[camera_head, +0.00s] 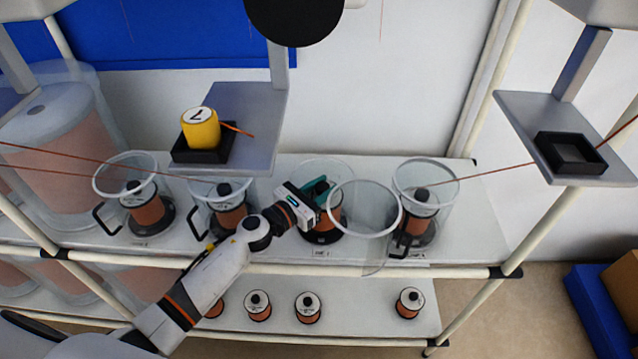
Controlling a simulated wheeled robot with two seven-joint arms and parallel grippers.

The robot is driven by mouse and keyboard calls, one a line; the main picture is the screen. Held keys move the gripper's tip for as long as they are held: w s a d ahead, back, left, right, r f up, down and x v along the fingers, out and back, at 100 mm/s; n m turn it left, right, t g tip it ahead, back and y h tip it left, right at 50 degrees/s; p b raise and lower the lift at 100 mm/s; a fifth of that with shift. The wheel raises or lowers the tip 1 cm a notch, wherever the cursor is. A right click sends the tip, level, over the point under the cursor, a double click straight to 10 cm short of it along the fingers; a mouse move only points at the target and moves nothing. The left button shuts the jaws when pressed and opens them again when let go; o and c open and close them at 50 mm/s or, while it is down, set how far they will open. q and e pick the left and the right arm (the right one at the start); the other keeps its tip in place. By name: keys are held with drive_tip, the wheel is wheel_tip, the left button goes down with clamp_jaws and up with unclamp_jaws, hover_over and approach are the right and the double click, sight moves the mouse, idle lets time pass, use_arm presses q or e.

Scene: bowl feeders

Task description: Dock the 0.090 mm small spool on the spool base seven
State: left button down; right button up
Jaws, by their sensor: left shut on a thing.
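My left gripper (319,188) reaches over the upper shelf with its teal fingers shut at the black top of a copper small spool (333,216). That spool is upright at a dark round base (321,237), third from the left in the row; whether it is fully seated is hidden by the gripper and clear plastic. A clear cylinder (366,235) is just to the right, overlapping the shelf's front edge; I cannot tell what supports it. Another clear rim (325,162) shows behind the gripper. The labels are too small to read. My right gripper is not in view.
Other copper spools in clear cylinders stand left (146,211) and right (419,217). Several small spools (258,305) stand on the lower shelf (360,322). Thin wires cross above.

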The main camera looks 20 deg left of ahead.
use_arm(q)
drive_tip(key=shift+w+f, duration=0.1)
drive_tip(key=shift+f, duration=0.35)
drive_tip(key=shift+f, duration=0.1)
drive_tip(key=c, duration=1)
unclamp_jaws()
drive_tip(key=shift+s+f, duration=0.1)
drive_tip(key=shift+s, duration=0.1)
drive_tip(key=shift+c, duration=0.2)
drive_tip(key=b+v, duration=0.3)
drive_tip(key=v, duration=0.9)
